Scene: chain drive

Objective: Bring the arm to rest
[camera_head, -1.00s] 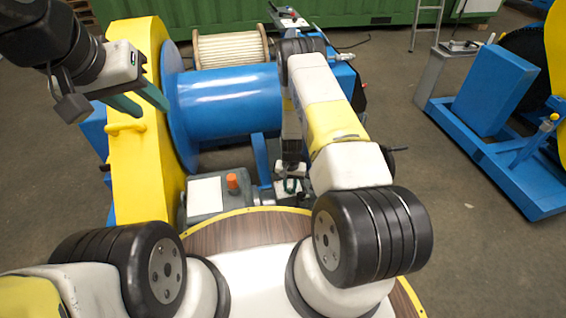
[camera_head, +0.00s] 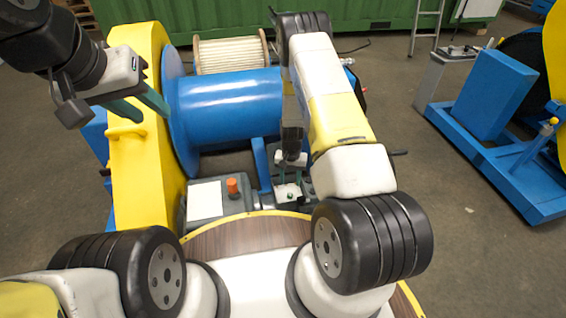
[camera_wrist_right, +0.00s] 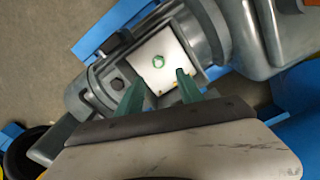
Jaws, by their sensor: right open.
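My right arm reaches forward, and its gripper (camera_head: 291,182) hangs low by the blue machine. In the right wrist view the two green fingers of this gripper (camera_wrist_right: 161,82) are apart with nothing between them. Below them is a white plate (camera_wrist_right: 176,48) with a small green hexagonal piece (camera_wrist_right: 159,61) on it. The white plate also shows in the head view (camera_head: 284,192). My left gripper (camera_head: 146,108) is raised at the upper left, with its two green fingers apart and empty.
A yellow frame (camera_head: 150,170) and a blue drum (camera_head: 225,105) stand in front. A grey box with an orange knob (camera_head: 232,186) sits near the wood-topped round table (camera_head: 225,238). Another blue machine (camera_head: 490,100) stands at right, with clear floor between.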

